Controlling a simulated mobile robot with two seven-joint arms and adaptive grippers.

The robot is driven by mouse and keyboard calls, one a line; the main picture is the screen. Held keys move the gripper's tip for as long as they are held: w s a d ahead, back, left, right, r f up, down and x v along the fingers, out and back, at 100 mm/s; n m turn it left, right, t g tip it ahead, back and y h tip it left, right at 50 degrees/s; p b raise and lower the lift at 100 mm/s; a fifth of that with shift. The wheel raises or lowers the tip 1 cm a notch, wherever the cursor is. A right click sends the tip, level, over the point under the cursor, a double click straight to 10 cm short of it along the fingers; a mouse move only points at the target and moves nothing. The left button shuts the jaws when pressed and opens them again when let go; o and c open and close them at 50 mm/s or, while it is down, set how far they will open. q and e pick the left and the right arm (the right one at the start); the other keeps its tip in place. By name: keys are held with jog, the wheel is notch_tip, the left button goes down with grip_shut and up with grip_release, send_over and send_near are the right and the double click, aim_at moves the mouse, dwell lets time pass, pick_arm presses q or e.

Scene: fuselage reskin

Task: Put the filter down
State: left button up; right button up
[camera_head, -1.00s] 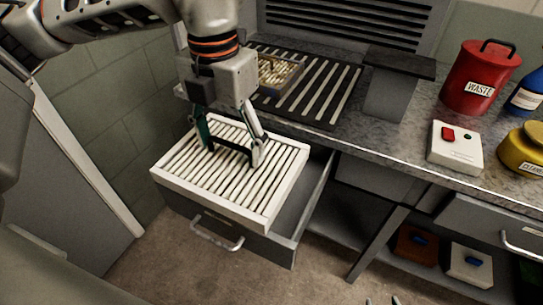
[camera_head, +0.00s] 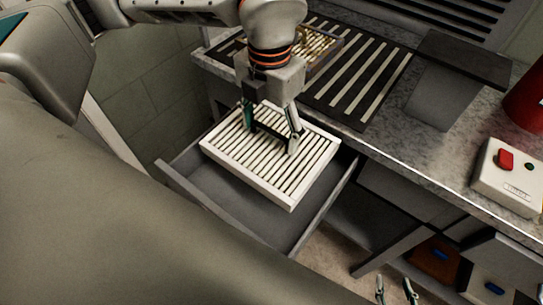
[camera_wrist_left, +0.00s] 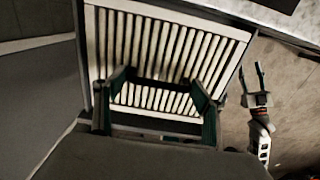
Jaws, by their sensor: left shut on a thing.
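The filter is a white framed panel with pale slats (camera_head: 268,178), and it also fills the upper part of the left wrist view (camera_wrist_left: 165,45). My left gripper (camera_head: 271,138) is shut on the dark handle in the filter's middle, also in the left wrist view (camera_wrist_left: 157,82). The filter is over the open grey drawer (camera_head: 262,225), toward its back. The drawer's front part shows empty. I cannot tell whether the filter touches the drawer floor. My right gripper (camera_head: 395,283) is open and empty at the bottom edge, and shows in the left wrist view (camera_wrist_left: 251,82).
The counter (camera_head: 440,135) has a dark slatted grate (camera_head: 350,75), with a framed tray (camera_head: 318,50) at its back left. A white switch box (camera_head: 508,178) with a red button and a red waste can (camera_head: 527,102) stand right. A lower shelf holds boxes.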

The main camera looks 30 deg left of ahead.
pick_arm(q)
notch_tip(320, 180, down, 10)
jog(key=shift+b, duration=0.5)
jog(key=o, duration=1.8)
jog(key=shift+f, duration=0.1)
jog(key=shift+o, duration=0.2)
notch_tip(320, 180, up, 12)
jog(key=shift+r+p, duration=0.15)
jog(key=shift+p, duration=0.55)
jog(key=shift+s, duration=0.1)
